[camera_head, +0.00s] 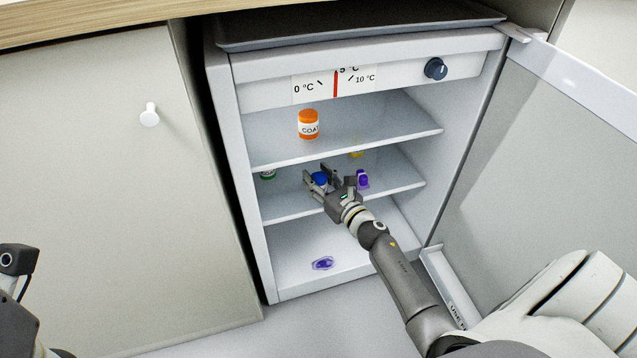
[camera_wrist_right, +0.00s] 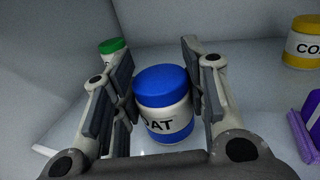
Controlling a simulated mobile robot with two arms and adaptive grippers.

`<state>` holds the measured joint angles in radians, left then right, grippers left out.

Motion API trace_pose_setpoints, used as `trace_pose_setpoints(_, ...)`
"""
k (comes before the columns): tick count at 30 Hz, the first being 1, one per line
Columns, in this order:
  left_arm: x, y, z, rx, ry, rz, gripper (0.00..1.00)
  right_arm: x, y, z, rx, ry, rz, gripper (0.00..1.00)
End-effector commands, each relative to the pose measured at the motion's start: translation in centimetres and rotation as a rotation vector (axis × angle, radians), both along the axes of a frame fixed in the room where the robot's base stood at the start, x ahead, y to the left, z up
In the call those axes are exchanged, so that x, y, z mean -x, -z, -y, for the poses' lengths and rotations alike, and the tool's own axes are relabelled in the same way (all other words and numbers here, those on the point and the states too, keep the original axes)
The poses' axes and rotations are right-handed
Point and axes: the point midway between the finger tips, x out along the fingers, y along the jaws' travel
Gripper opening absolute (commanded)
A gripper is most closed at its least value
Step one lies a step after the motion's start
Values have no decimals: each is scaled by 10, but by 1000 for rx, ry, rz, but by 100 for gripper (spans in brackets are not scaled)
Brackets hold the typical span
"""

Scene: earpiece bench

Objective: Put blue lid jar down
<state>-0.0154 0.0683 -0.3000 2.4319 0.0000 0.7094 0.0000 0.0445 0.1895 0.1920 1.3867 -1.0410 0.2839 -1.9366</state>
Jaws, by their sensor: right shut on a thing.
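The blue lid jar (camera_wrist_right: 165,103) is white with a blue lid and a blue lower band. It stands between the fingers of my right gripper (camera_wrist_right: 160,95), which is shut on it. In the head view, the jar's blue lid (camera_head: 319,179) shows between the fingers of my right gripper (camera_head: 322,182), over the fridge's middle shelf (camera_head: 290,207). The jar looks upright. Whether its base touches the shelf is hard to tell. Dark parts of my left arm show at the lower left edge, and its finger state does not show.
A green lid jar (camera_head: 268,174) stands left on the same shelf. A yellow jar (camera_head: 357,154) and a purple item (camera_head: 362,180) are to the right. An orange jar (camera_head: 308,124) stands on the upper shelf. A purple item (camera_head: 322,263) lies on the fridge floor. The door (camera_head: 560,140) is open.

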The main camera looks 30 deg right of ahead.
Motion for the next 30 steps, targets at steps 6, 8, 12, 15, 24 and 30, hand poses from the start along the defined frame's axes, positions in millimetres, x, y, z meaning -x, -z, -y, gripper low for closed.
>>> trace_pose_setpoints(6, 0, -1, 0, -1, 0, 1, 40, -1, 0, 0, 0, -1, 1, 13)
trace_pose_setpoints(8, 0, -1, 0, -1, 0, 1, 40, 0, 0, 0, 0, -1, 1, 13)
trace_pose_setpoints(12, 1, -2, 1, -2, -1, 16, 40, 0, 5, 0, 0, 0, 0, 42)
trace_pose_setpoints(15, 1, -4, 1, -3, -1, 16, 40, 0, 3, 0, 0, 0, -1, 54)
trace_pose_setpoints(24, 1, -3, 1, -3, 0, 15, 40, 0, 3, 0, 0, 0, -1, 62)
trace_pose_setpoints(30, 2, -8, 0, 1, 0, 19, 40, 0, -2, 0, -1, 0, 0, 62)
